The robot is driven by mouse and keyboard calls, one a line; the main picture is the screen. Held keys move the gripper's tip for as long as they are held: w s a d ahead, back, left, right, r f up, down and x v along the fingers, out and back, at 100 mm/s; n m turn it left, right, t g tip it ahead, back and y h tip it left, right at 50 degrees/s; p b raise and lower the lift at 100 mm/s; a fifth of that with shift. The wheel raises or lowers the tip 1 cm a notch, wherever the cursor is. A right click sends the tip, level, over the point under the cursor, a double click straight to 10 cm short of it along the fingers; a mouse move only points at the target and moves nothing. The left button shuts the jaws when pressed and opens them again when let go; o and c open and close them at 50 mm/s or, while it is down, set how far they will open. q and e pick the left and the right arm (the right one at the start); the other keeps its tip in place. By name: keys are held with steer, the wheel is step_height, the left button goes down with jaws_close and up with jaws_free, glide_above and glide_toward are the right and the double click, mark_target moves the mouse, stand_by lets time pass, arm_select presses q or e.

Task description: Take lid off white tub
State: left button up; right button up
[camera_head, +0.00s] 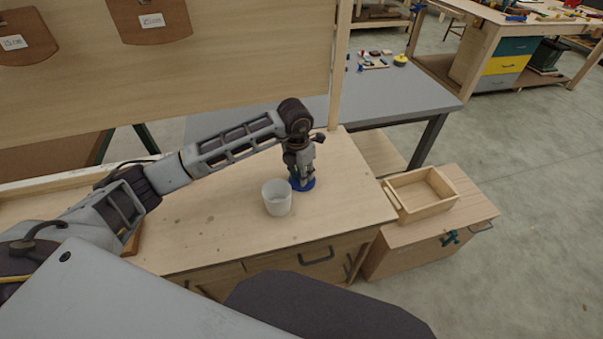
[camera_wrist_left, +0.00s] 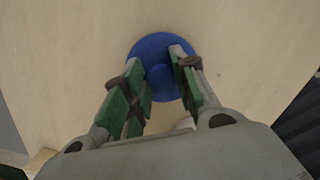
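The white tub (camera_head: 277,198) stands upright on the wooden bench in the head view, and its top is uncovered. The blue round lid (camera_head: 303,185) lies on the bench just right of the tub, apart from it. In the left wrist view the lid (camera_wrist_left: 150,48) shows as a blue disc with a round knob (camera_wrist_left: 160,76) in its middle. My left gripper (camera_head: 300,177) points down over the lid. Its green-padded fingers (camera_wrist_left: 158,62) are spread, one each side of the knob, with small gaps visible. My right gripper is not in view.
The wooden bench top (camera_head: 225,225) is clear around the tub and lid. An open wooden box (camera_head: 425,208) sits on a lower cabinet (camera_head: 470,205) to the right. A grey table (camera_head: 385,95) with small items stands behind, and a wooden panel (camera_head: 240,60) rises behind the bench.

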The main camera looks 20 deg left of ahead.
arm_select(q)
steer(key=shift+o, duration=1)
steer(key=shift+r, duration=0.15)
step_height(320, 180, up, 12)
steer(key=s, duration=0.1)
steer(key=shift+a, duration=0.25)
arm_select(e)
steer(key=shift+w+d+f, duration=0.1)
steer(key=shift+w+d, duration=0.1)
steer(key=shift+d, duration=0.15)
arm_select(q)
steer(key=shift+s, duration=0.1)
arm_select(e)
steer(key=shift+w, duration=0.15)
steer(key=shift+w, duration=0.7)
